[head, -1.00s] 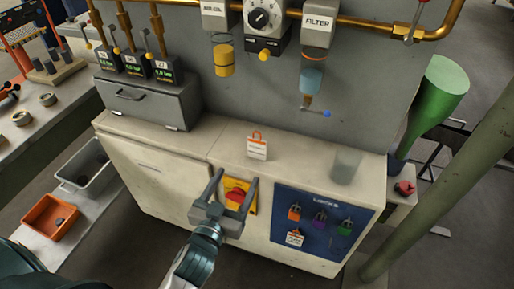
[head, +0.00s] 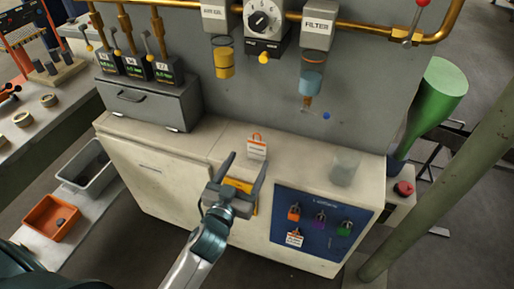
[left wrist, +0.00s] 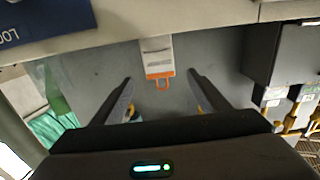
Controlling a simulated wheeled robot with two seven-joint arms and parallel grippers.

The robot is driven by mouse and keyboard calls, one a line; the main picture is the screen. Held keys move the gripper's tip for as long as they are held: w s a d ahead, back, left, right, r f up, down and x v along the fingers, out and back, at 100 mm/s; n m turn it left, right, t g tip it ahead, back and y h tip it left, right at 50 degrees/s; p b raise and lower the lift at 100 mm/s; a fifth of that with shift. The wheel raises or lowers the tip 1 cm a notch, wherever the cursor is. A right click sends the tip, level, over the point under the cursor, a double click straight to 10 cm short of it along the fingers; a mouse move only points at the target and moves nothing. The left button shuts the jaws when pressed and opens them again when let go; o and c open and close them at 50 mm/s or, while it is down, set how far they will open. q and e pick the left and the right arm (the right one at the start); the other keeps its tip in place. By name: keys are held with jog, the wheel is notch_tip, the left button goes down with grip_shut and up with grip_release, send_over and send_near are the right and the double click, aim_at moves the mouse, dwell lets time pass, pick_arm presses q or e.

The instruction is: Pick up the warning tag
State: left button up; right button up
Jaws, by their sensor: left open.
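A white warning tag (head: 257,150) with an orange loop stands on the cabinet's top, near its front edge. My left gripper (head: 247,163) is open and empty, just in front of and below the tag in the head view. The same open fingers show in the left wrist view (left wrist: 160,82). I cannot tell whether any finger touches the tag. My right gripper is not in view.
A similar tag (head: 294,238) hangs on the blue lockout panel (head: 330,249) with several padlocks. A glass (head: 345,167) stands right of the tag on the cabinet top (head: 300,160). A yellow plate (head: 240,185) is partly hidden behind my gripper. Filter bowls hang above.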

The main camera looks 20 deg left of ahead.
aim_at(256, 146)
pick_arm(q)
jog(key=w, duration=0.5)
jog(key=shift+w+r+p, duration=0.1)
jog(key=shift+w+p, duration=0.25)
jog(key=shift+w+d, duration=0.1)
jog(key=shift+w, duration=0.6)
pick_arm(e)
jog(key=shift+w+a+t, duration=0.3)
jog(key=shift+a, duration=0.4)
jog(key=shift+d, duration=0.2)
pick_arm(q)
jog(key=shift+w, duration=0.3)
jog(key=w+p, duration=0.1)
jog(key=w, duration=0.3)
jog(key=shift+d+r, duration=0.1)
jog(key=shift+r, duration=0.05)
jog(key=shift+w, duration=0.3)
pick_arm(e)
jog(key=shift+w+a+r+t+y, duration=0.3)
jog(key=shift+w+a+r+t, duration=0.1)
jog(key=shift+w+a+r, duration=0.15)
